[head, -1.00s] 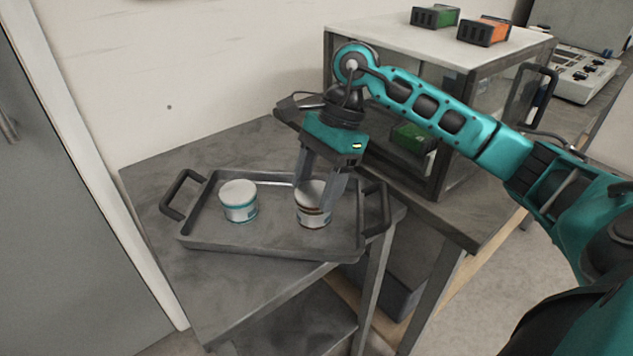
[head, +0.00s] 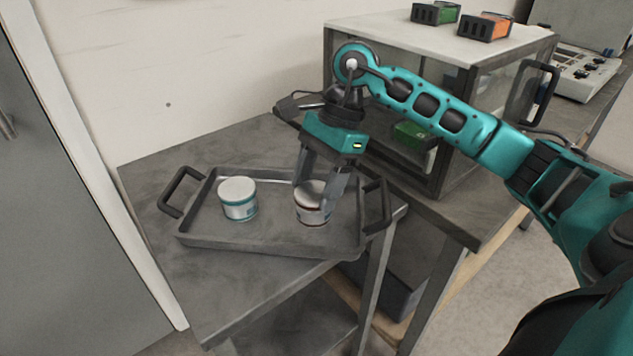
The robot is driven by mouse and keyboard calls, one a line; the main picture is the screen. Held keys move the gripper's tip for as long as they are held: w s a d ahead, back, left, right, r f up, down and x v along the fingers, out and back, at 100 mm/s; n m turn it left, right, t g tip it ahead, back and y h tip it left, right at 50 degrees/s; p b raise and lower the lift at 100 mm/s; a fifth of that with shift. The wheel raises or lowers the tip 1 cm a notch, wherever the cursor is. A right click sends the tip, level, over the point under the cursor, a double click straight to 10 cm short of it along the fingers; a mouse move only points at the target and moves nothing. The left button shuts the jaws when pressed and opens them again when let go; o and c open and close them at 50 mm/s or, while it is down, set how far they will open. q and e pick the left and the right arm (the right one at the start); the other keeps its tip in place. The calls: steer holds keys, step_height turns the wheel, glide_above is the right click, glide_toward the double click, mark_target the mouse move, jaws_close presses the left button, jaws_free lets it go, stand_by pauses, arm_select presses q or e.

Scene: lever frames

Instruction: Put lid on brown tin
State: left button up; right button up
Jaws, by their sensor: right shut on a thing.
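The brown tin (head: 312,217) is a short white can with a brown band, upright in the grey tray at the right. A pale round lid (head: 308,188) is on its top, level and lined up, with no clear gap between them. My right gripper (head: 315,194) points down from above, its two fingers on either side of the lid, shut on it. The near finger hides part of the lid and tin. A similar tin with a teal band (head: 239,211) and a pale top stands to the left. My left gripper is not in view.
The tray (head: 262,243) has raised walls and a dark handle at each end. It rests on a grey table (head: 228,280) beside the wall. A glass-sided cabinet (head: 455,140) with green and orange boxes on top stands behind my right arm.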

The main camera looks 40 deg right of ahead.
steer(key=shift+f, duration=0.1)
stand_by(0.5)
steer(key=o, duration=1.1)
steer(key=shift+r+p, duration=0.55)
steer(key=shift+r, duration=0.6)
steer(key=shift+r+p, duration=1.6)
steer(key=shift+r, duration=0.8)
steer(key=shift+f, duration=0.1)
